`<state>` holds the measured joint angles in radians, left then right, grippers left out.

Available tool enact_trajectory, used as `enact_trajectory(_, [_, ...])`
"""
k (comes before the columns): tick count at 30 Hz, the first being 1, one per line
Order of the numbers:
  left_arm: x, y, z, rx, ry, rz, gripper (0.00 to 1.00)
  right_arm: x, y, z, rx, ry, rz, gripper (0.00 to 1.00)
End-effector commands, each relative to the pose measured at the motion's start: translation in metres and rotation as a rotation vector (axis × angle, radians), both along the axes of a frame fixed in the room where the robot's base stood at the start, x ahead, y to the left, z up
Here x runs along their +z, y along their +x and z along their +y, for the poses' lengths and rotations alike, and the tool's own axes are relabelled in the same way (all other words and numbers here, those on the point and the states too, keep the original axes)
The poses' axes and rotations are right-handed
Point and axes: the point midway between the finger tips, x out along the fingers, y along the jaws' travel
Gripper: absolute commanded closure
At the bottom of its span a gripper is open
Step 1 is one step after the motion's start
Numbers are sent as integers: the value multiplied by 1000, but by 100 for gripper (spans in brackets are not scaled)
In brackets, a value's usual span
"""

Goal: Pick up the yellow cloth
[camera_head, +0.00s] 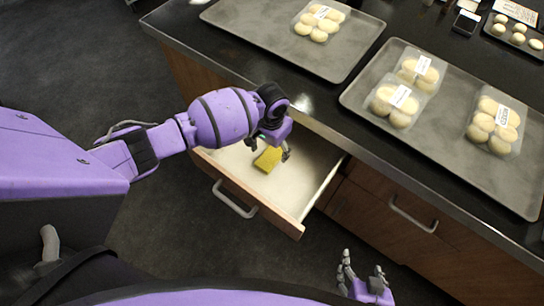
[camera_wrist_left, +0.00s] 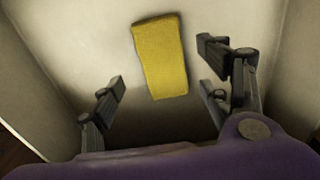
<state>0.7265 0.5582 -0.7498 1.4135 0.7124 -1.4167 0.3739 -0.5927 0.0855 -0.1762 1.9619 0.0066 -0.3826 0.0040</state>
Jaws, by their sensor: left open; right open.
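The yellow cloth (camera_head: 267,159) lies on the pale floor of an open drawer (camera_head: 310,190). In the left wrist view the cloth (camera_wrist_left: 161,56) is a flat, folded-looking yellow rectangle, slightly tilted. My left gripper (camera_head: 270,147) reaches down into the drawer over the cloth. Its fingers (camera_wrist_left: 165,90) are spread apart, with the cloth beyond and between them, and nothing is held. A gap between fingers and cloth seems to remain, though its size is hard to tell. My right gripper (camera_head: 361,277) is open and empty at the bottom of the head view, away from the drawer.
The dark counter (camera_head: 325,104) edge is just beyond my left wrist. Metal trays (camera_head: 235,23) with bagged buns (camera_head: 494,124) stand on it. A closed drawer handle (camera_head: 412,219) is at right.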

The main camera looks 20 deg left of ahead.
Motion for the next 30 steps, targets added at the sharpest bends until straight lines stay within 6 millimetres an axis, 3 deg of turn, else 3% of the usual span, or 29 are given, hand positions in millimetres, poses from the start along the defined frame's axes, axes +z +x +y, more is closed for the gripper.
enact_trajectory(8, [-40, 0, 3, 1, 1, 2, 30, -5, -2, -2, -2, -4, 4, 34])
enact_trajectory(17, [-44, 2, 4, 0, 0, -2, 30, -4, -1, -2, -2, -4, 2, 34])
enact_trajectory(27, [-44, 2, 3, 0, 0, -2, 73, -4, -1, -2, -2, -4, 1, 34])
enact_trajectory(30, [-44, 2, 3, 0, 0, -2, 78, -4, -1, -2, -2, -4, 1, 34])
